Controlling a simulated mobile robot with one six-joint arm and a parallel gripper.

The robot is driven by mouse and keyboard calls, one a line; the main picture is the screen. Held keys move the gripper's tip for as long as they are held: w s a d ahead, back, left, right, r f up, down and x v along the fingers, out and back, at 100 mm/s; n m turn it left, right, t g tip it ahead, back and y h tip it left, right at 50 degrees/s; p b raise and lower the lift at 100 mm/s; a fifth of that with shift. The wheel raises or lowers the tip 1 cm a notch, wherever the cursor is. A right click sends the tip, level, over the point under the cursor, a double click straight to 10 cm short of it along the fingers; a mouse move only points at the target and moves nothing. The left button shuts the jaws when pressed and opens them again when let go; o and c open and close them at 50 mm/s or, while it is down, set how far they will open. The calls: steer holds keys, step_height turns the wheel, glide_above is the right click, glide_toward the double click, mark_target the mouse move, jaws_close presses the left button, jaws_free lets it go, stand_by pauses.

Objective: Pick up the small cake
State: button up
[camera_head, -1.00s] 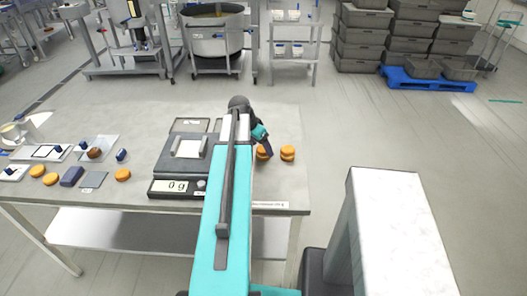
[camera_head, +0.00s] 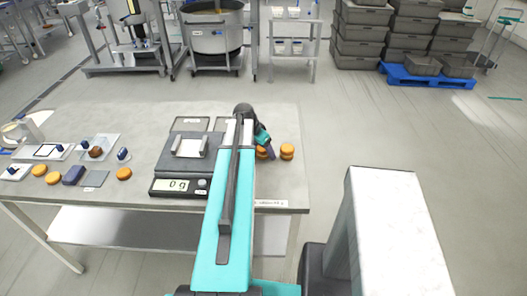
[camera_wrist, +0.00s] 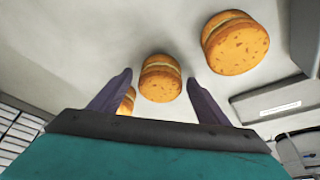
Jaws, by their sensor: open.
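Several small round orange-brown cakes, each with a pale middle layer, are near my gripper. In the wrist view one cake (camera_wrist: 160,80) lies between the fingertips of my gripper (camera_wrist: 158,76), with a gap on both sides. A second cake (camera_wrist: 236,44) is to the upper right, outside the right finger. A third cake (camera_wrist: 127,101) is partly hidden behind the left finger.
A scale (camera_head: 175,186) reading 0 g, with a small tray (camera_head: 190,147) on it, stands left of my arm. More cakes (camera_head: 124,173) and small items lie on the left of the table (camera_head: 130,215). A label strip (camera_head: 271,203) is at its front edge.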

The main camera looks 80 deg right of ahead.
steer(key=c, duration=0.8)
steer(key=shift+r, duration=0.2)
steer(key=shift+r+b, duration=1)
steer(key=shift+r, duration=0.4)
steer(key=w+a+b, duration=0.1)
steer(key=a, duration=0.3)
steer(key=a+r+b, duration=0.1)
steer(key=a+b, duration=0.1)
steer(key=a, duration=0.3)
steer(key=w+a+b, duration=0.1)
steer(key=a, duration=0.3)
steer(key=shift+w+a+r, duration=0.2)
steer(key=shift+w, duration=0.1)
steer(key=shift+d+b, duration=0.15)
steer(key=shift+b, duration=0.8)
steer(key=shift+f+b, duration=0.1)
steer(key=shift+b, duration=0.3)
steer(key=b, duration=0.3)
steer(key=shift+w+a, duration=0.15)
steer(key=shift+a, duration=0.05)
